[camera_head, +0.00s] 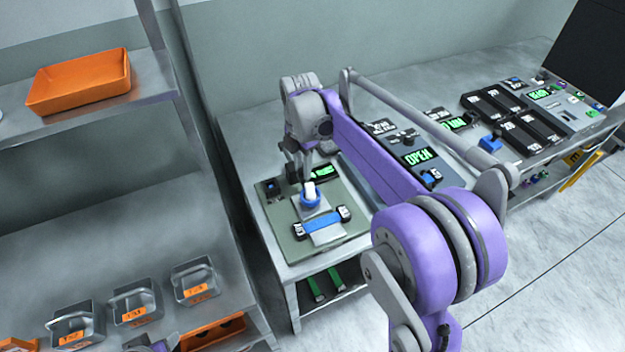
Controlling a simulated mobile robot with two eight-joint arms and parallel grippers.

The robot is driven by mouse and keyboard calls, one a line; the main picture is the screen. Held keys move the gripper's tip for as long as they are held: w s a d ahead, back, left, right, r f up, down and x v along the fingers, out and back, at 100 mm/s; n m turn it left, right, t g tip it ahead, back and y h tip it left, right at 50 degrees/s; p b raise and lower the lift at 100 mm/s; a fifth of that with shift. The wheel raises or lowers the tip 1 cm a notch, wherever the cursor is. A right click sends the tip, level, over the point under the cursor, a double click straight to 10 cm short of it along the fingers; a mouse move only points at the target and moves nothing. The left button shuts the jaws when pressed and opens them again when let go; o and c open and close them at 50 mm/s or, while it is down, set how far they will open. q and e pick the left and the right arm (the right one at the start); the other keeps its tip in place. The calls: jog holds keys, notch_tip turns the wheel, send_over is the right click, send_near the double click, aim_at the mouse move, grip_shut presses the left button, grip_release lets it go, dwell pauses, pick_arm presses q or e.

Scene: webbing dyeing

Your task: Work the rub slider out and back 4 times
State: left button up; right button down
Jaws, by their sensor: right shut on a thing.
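The rub tester is a grey-green plate (350,229) on the near end of the bench. Its rub slider (311,201) has a white top and a blue ring and stands on a light grey track. A blue strip (322,224) with black end clamps lies across the track just on the near side of the slider. My right gripper (308,182) points down from above and is shut on the slider's top; its fingertips are small and partly hidden. My left gripper is out of view.
A small green display (325,171) sits at the plate's back. Panels, including an OPEN display (418,157), line the bench to the right. An orange tray (80,82) is on the left upper shelf; several tagged metal bins (195,281) are below.

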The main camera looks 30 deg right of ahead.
jog(key=shift+w, duration=0.85)
jog(key=shift+d+r, duration=0.1)
jog(key=c, duration=1)
grip_release()
jog(key=o, duration=0.4)
jog(key=shift+w, duration=0.1)
